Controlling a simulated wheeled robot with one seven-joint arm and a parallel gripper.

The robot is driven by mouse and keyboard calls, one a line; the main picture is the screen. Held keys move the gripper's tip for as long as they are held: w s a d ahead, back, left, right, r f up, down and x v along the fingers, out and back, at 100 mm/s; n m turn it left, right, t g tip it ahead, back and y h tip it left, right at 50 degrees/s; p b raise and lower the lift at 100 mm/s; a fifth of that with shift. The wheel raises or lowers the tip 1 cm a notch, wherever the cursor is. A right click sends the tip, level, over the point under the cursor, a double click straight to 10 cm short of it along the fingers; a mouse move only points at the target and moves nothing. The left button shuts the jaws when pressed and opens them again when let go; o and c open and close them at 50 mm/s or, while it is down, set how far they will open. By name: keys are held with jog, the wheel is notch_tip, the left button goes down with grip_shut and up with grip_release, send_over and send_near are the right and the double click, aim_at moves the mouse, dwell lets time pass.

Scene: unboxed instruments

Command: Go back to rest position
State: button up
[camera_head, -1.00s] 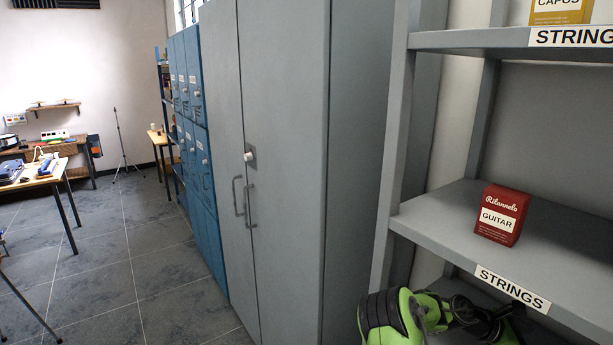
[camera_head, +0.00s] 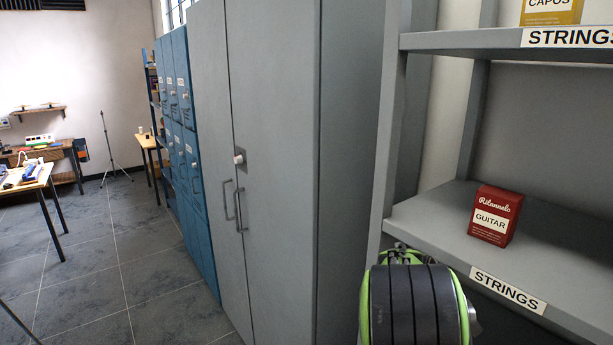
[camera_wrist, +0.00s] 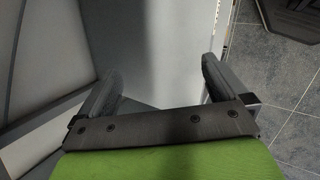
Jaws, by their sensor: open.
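In the wrist view my gripper (camera_wrist: 158,88) is open, with its two dark fingers apart and nothing between them. A grey panel and the tiled floor show past the fingers. In the head view my green and black arm (camera_head: 415,300) is at the lower right, in front of the grey shelf unit and close to the edge of its middle shelf. My gripper cannot be made out in the head view.
A red guitar strings box (camera_head: 495,215) stands on the shelf (camera_head: 440,205) beside my arm. A tall grey cabinet (camera_head: 275,150) and blue lockers (camera_head: 185,160) stand to the left. Tables and a tripod (camera_head: 112,150) are farther off. The tiled floor (camera_head: 110,270) is clear.

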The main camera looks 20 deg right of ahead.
jog(key=a+r+m+t+y, duration=0.25)
jog(key=a+r, duration=0.25)
jog(key=a, duration=0.8)
jog(key=s+a+r+m+t+y, duration=0.1)
jog(key=s+a+t+y, duration=0.1)
jog(key=s+a, duration=0.4)
jog(key=s+a+r+t+y, duration=0.1)
jog(key=s+a, duration=0.5)
jog(key=a, duration=0.7)
jog(key=shift+r+m+t+y, duration=0.35)
jog(key=shift+r, duration=0.2)
jog(key=shift+s+a, duration=0.1)
